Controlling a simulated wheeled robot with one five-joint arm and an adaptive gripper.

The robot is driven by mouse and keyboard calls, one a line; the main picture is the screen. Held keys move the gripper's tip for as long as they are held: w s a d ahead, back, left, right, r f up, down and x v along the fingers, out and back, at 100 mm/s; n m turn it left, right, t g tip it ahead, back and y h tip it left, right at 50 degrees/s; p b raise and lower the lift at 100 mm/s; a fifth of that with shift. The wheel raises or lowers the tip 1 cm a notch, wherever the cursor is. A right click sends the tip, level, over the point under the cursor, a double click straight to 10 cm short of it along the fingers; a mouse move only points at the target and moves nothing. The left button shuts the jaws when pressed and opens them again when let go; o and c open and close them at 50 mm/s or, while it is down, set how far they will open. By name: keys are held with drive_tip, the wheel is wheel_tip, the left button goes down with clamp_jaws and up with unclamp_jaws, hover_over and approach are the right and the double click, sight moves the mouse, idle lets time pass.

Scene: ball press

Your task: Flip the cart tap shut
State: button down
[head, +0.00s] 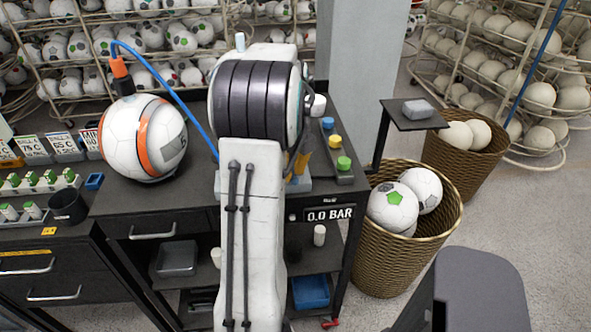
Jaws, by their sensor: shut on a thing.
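The dark cart (340,205) stands in the middle, with a 0.0 BAR display (328,214) on its front. I cannot pick out the cart tap for certain. A small red part (330,323) shows low at the cart's right leg, too small to tell if it is the tap. My arm rises through the middle of the view and covers much of the cart. My gripper is hidden behind it, so its fingers and anything in them cannot be seen.
A white and orange ball (143,138) sits on the cart top, with an orange connector (121,76) and blue hose (165,85). Blue, yellow and green buttons (335,141) are right of my arm. A wicker basket of balls (375,255) stands close to the cart's right.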

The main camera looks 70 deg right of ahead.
drive_tip(key=shift+a+f, duration=0.2)
drive_tip(key=shift+f, duration=0.15)
drive_tip(key=c, duration=1.4)
unclamp_jaws()
drive_tip(key=shift+w+d, duration=0.1)
drive_tip(key=shift+w, duration=0.1)
drive_tip(key=o, duration=0.3)
drive_tip(key=shift+r, duration=0.2)
wheel_tip(320, 180, up, 12)
drive_tip(key=shift+f, duration=0.1)
